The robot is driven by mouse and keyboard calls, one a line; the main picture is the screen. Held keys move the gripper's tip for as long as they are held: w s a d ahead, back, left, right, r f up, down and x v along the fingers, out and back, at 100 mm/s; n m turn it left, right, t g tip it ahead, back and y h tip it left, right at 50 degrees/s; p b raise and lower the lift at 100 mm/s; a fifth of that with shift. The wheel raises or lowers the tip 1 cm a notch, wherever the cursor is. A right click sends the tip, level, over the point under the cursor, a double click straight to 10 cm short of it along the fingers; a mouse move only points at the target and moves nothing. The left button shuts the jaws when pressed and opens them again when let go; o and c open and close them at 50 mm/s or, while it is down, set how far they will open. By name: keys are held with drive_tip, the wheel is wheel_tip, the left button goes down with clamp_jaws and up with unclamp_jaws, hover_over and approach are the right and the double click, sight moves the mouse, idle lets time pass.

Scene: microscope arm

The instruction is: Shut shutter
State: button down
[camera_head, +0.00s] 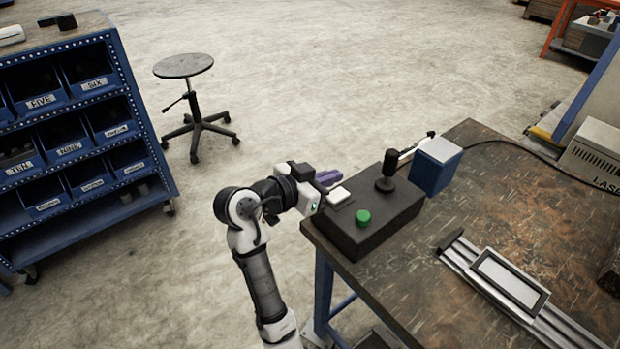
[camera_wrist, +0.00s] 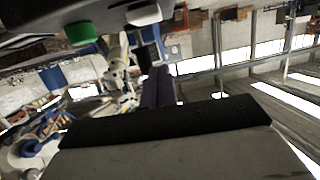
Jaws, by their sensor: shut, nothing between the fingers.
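No part is clearly marked as the shutter. A black control box (camera_head: 365,222) sits at the left corner of the table. It carries a white square switch (camera_head: 339,195), a green button (camera_head: 363,217) and a black joystick (camera_head: 388,170). Behind it is a blue box (camera_head: 435,166) with a pale top. My gripper (camera_head: 328,177), with purple fingers, is shut and empty beside the box's far left end, near the white switch. In the wrist view the fingers (camera_wrist: 158,88) are together, and the green button (camera_wrist: 81,33) and a white part (camera_wrist: 144,13) show above them. Contact cannot be told.
The brown table (camera_head: 520,215) has a grey rail (camera_head: 515,290) at front right. A laser unit (camera_head: 595,150) stands at the right, with a black cable running to the blue box. A stool (camera_head: 185,68) and blue bin rack (camera_head: 75,140) stand left. Floor between is clear.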

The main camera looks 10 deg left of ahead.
sight(332, 196)
drive_tip(key=f, duration=0.3)
drive_tip(key=shift+w+d+p, duration=0.3)
drive_tip(key=shift+w+d, duration=0.1)
drive_tip(key=shift+f, duration=0.7)
